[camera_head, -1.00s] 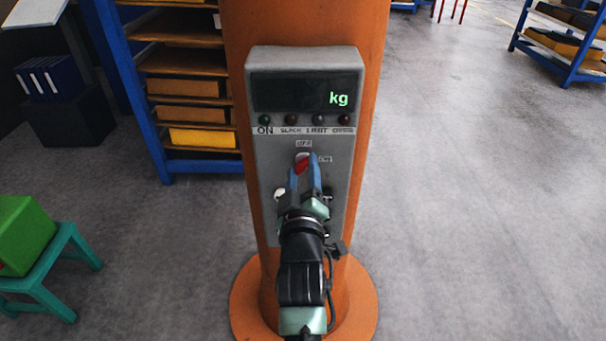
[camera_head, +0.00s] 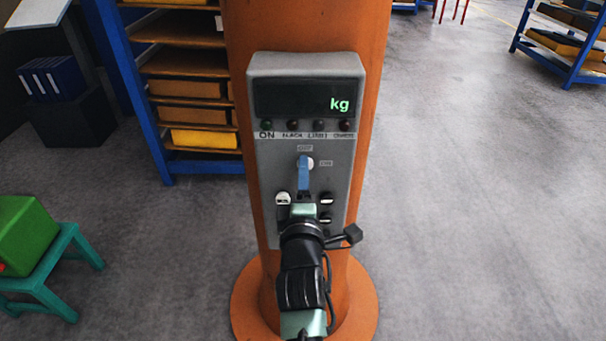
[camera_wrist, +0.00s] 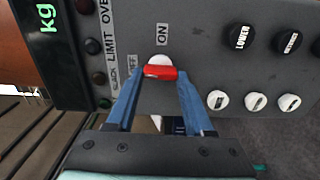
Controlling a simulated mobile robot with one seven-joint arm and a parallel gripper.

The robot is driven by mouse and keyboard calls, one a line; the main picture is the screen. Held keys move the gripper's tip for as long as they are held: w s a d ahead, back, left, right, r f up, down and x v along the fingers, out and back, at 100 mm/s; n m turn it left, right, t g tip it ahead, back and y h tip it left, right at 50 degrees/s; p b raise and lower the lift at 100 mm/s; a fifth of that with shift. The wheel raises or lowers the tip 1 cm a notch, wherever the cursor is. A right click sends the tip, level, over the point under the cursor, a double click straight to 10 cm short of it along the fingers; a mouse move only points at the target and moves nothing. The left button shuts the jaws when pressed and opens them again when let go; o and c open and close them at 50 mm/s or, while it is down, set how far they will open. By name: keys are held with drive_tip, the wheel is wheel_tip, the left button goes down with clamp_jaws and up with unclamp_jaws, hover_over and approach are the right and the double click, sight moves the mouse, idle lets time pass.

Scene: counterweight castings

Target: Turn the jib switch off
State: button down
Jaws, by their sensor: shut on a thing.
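The jib switch is a red handle (camera_wrist: 160,72) on a pale round base, on the grey control panel (camera_head: 342,180). In the wrist view it sits between the two blue fingertips of my gripper (camera_wrist: 161,75), which is shut on it. The OFF label (camera_wrist: 132,66) is left of the switch there, and the ON label (camera_wrist: 165,40) is above it. In the head view a blue finger of my gripper (camera_head: 304,165) hides the red handle. OFF is above the switch and ON to its right there. The handle's exact direction is hard to tell.
A display (camera_head: 305,95) reading "kg" sits over several dark lamps (camera_head: 293,125). Black knobs (camera_wrist: 240,37) and white knobs (camera_wrist: 255,101) are close beside the switch. An orange column (camera_head: 375,60) carries the panel.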

drive_tip(key=shift+n, duration=0.3)
idle(0.4)
drive_tip(key=shift+c, duration=1.4)
unclamp_jaws()
drive_tip(key=s+b, duration=0.3)
drive_tip(key=s, duration=1)
